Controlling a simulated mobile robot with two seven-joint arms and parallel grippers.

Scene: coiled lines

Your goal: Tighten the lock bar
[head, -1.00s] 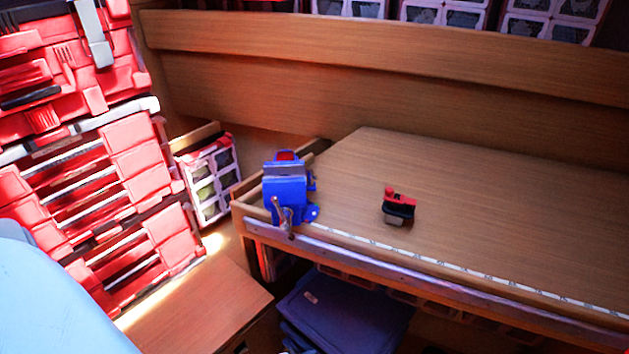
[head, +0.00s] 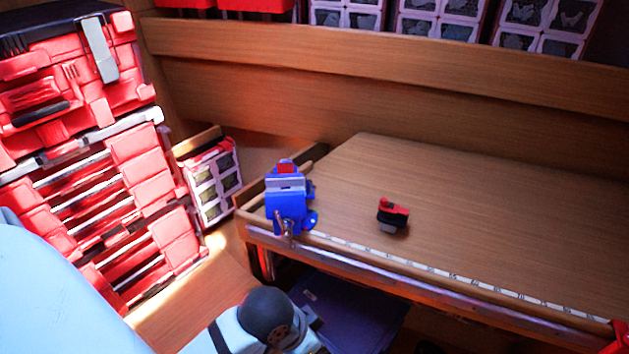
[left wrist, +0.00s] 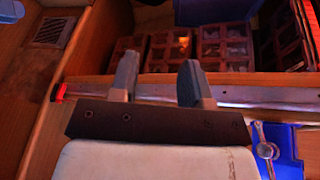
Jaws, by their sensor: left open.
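A blue vise (head: 288,205) is fixed at the near left corner of the wooden workbench. Its metal bar (head: 280,224) hangs at the front of the vise, tilted. In the left wrist view the vise (left wrist: 286,145) is at the lower right edge, with the bar (left wrist: 264,150) on its near face. My left gripper (left wrist: 157,68) is open, with nothing between its fingers. It is left of the vise in that view and apart from the bar.
A small red and black object (head: 393,214) lies on the workbench (head: 500,210) right of the vise. Red tool cases (head: 90,150) are stacked at the left. A dark blue bin (head: 350,310) sits under the bench. Most of the bench top is clear.

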